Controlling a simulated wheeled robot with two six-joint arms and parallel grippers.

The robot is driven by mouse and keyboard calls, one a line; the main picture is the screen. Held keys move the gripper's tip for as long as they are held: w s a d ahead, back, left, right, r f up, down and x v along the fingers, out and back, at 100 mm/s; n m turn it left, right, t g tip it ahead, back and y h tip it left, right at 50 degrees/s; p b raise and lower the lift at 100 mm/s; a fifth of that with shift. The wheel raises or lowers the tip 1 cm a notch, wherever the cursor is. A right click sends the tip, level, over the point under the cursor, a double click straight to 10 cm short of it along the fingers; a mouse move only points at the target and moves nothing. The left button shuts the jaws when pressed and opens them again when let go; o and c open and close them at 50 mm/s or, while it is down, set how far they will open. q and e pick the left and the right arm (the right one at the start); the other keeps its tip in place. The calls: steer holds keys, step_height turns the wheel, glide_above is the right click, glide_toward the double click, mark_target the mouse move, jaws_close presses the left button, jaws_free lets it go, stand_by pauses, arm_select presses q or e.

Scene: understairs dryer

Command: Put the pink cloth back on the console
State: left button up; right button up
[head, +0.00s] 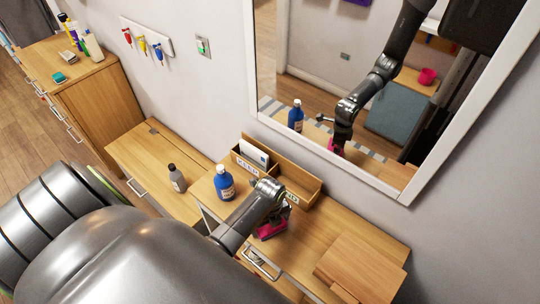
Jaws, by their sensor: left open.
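The pink cloth (270,231) is a small bright pink bundle at the console top, partly hidden by my gripper. The console (318,232) is a light wooden unit against the wall under the mirror. My left gripper (277,214) is open, pointing down right at the cloth. I cannot tell whether its fingers touch the cloth. The mirror also shows the arm's reflection coming down to a pink patch. My right gripper is not in view.
A blue bottle (224,183) stands just left of my left gripper. A wooden letter organiser (294,180) stands behind it against the wall. A grey bottle (177,178) stands on a lower wooden surface to the left. A wooden block (362,268) lies at the console's right end.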

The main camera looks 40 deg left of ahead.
arm_select(q)
step_height(320, 180, up, 12)
steer(key=b, duration=0.2)
stand_by(0.4)
steer(key=shift+f, duration=0.1)
